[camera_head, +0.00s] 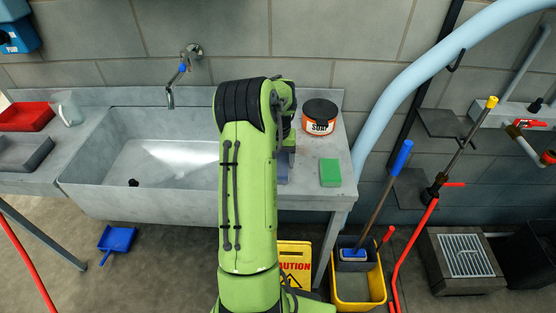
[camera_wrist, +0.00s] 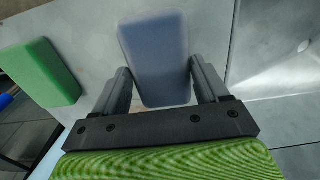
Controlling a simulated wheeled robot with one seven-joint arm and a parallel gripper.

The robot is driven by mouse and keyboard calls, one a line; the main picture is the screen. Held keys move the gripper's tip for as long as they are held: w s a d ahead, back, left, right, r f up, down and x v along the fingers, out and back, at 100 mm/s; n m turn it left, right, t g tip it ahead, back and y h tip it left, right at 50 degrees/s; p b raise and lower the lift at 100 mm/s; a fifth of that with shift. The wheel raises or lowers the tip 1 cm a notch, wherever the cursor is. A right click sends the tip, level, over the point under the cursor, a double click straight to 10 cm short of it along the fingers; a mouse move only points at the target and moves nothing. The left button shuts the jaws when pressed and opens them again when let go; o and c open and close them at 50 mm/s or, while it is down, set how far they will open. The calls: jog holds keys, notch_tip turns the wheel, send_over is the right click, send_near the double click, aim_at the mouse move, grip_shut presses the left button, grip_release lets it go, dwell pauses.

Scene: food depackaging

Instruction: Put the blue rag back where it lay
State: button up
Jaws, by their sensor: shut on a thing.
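The blue rag (camera_wrist: 155,58) is a flat, rounded, dull blue block between the two fingers of my gripper (camera_wrist: 158,76) in the wrist view. My gripper is shut on it. The rag is over the grey counter (camera_wrist: 95,22); I cannot tell whether it touches the surface. In the head view my green arm covers most of the gripper, and only a bluish edge of the rag (camera_head: 283,168) shows right of the arm, by the sink's right end.
A green sponge (camera_head: 330,172) lies on the counter to the right; it also shows at left in the wrist view (camera_wrist: 40,72). An orange soap tub (camera_head: 319,118) with a black lid stands behind it. The sink basin (camera_head: 150,165) is left of my arm.

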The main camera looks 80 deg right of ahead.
aim_at(278, 163)
jog(key=o, duration=0.9)
jog(key=shift+o, duration=0.2)
jog(key=shift+r, duration=0.15)
notch_tip(278, 163, up, 12)
jog(key=p, duration=0.2)
